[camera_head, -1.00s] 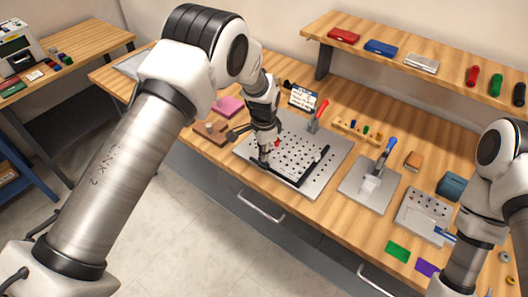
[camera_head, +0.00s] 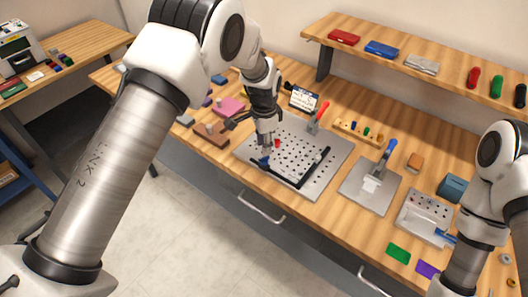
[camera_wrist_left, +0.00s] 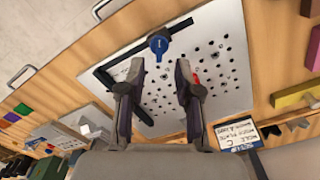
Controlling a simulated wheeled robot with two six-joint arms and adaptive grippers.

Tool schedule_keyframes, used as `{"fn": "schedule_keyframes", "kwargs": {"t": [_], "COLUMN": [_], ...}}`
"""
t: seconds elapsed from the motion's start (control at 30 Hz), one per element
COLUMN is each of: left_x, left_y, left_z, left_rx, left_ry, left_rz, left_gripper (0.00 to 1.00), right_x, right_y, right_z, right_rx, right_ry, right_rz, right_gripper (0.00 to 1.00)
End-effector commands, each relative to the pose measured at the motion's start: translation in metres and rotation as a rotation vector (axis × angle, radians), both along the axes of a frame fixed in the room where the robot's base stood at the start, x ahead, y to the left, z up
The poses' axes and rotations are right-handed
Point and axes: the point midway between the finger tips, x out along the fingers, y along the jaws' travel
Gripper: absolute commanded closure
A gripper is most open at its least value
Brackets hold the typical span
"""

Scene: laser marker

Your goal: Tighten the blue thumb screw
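The blue thumb screw (camera_head: 263,161) stands at the black L-shaped fence on the perforated plate (camera_head: 317,176), near the fence's left end. The left wrist view shows its rounded blue knob (camera_wrist_left: 158,43) from above, with a small light mark on it. My left gripper (camera_head: 266,143) is above the plate, just behind the blue screw in the head view. In the left wrist view its two fingers (camera_wrist_left: 155,78) are apart with nothing between them, and the knob is beyond their tips. A red knob (camera_head: 277,143) is beside the gripper. My right gripper is not visible.
A red-handled clamp (camera_head: 318,112) stands at the plate's back edge, near a sign card (camera_head: 303,98). A blue-handled clamp (camera_head: 386,152) stands on another plate to the right. A brown block (camera_head: 211,134) and a pink block (camera_head: 230,106) lie left.

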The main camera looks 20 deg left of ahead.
Motion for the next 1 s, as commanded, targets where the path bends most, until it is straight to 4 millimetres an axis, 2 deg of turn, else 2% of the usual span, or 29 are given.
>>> {"fn": "schedule_keyframes", "kwargs": {"t": [0.03,0.2,0.3,0.43,0.83,0.87,0.93,1.0], "left_x": [0.001,0.001,0.0,0.0,-0.001,-0.002,-0.009,-0.025], "left_y": [0.0,0.0,0.0,0.0,0.0,0.0,0.002,0.008], "left_z": [0.015,0.055,0.067,0.073,0.07,0.065,0.042,0.005], "left_rx": [0.0,0.0,0.0,0.0,0.0,0.0,-0.004,-0.012], "left_ry": [-0.004,-0.003,-0.001,0.0,0.005,0.011,0.044,0.108], "left_rz": [0.0,0.0,0.0,0.0,0.0,0.0,0.006,0.019], "left_gripper": [0.67,0.67,0.67,0.67,0.67,0.67,0.67,0.67], "right_x": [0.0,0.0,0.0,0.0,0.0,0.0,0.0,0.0], "right_y": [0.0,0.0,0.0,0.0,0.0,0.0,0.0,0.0], "right_z": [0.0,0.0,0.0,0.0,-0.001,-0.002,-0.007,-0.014], "right_rx": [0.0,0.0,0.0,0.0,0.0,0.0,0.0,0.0], "right_ry": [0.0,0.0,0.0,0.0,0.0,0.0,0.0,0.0], "right_rz": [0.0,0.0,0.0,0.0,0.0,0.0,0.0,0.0], "right_gripper": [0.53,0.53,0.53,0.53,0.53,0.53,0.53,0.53]}}
